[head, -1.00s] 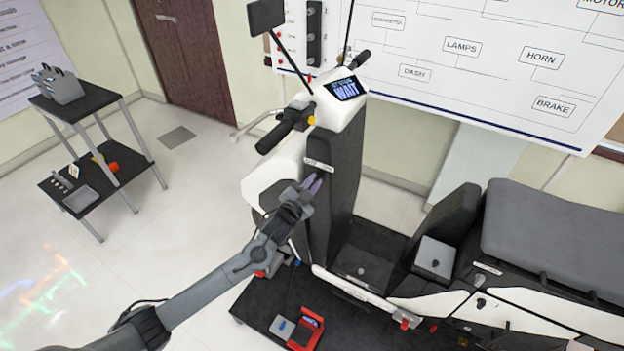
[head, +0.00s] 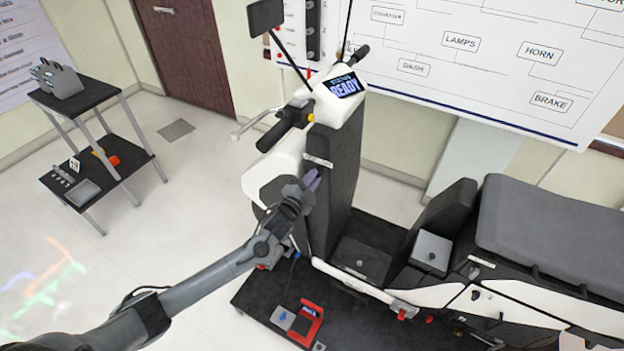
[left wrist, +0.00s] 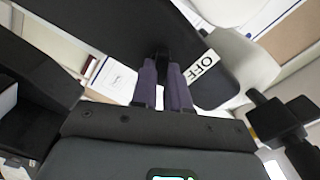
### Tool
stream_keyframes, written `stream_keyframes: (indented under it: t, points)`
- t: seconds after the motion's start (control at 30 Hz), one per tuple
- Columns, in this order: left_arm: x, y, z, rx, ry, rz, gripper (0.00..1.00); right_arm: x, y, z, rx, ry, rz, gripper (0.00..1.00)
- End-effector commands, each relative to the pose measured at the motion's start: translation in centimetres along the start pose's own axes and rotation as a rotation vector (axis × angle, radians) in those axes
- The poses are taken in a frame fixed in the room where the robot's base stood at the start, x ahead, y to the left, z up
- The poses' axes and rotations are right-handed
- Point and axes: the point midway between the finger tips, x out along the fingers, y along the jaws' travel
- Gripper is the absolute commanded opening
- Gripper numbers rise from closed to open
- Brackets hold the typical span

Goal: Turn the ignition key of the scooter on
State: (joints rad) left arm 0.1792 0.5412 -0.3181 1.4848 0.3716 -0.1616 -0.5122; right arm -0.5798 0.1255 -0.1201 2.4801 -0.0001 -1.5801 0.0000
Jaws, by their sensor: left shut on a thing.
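The scooter's dark front panel (head: 335,190) stands upright at the centre of the head view. Its dash screen (head: 343,87) reads READY. My left gripper (head: 312,180) is at the panel's left edge, below a small white label (head: 318,160). In the left wrist view its two purple fingers (left wrist: 163,85) are close together and shut on a small black key (left wrist: 162,58) at the panel. A white label reading OFF (left wrist: 203,68) is beside the key. The fingers hide part of the key and its lock. My right gripper is not in view.
A red and grey device (head: 303,322) lies on the dark platform (head: 262,300) below my left arm. A two-level cart (head: 118,165) stands at the left. The scooter's seat (head: 560,235) fills the right. Floor between cart and scooter is clear.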

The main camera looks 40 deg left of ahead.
Motion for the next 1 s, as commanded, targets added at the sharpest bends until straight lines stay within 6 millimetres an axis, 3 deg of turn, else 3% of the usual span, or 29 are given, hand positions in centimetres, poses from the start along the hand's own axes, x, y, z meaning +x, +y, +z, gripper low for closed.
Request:
stream_keyframes:
  t: [0.2, 0.23, 0.37, 0.77, 1.0]
  points:
    - [0.0, 0.1, 0.1, 0.003, -0.001, 0.002, 0.00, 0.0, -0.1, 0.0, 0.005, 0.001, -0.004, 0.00]
    - [0.0, 0.1, 0.1, 0.003, -0.001, 0.002, 0.19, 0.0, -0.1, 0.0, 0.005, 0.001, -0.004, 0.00]
    - [0.0, 0.1, 0.1, 0.002, -0.001, 0.001, 0.39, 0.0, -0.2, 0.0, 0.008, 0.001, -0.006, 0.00]
    - [-0.5, 0.0, 0.0, 0.000, 0.000, 0.001, 0.40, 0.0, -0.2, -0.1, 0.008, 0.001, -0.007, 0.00]
    - [-3.5, 0.2, 0.0, 0.000, 0.000, 0.004, 0.40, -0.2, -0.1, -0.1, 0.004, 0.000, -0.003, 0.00]
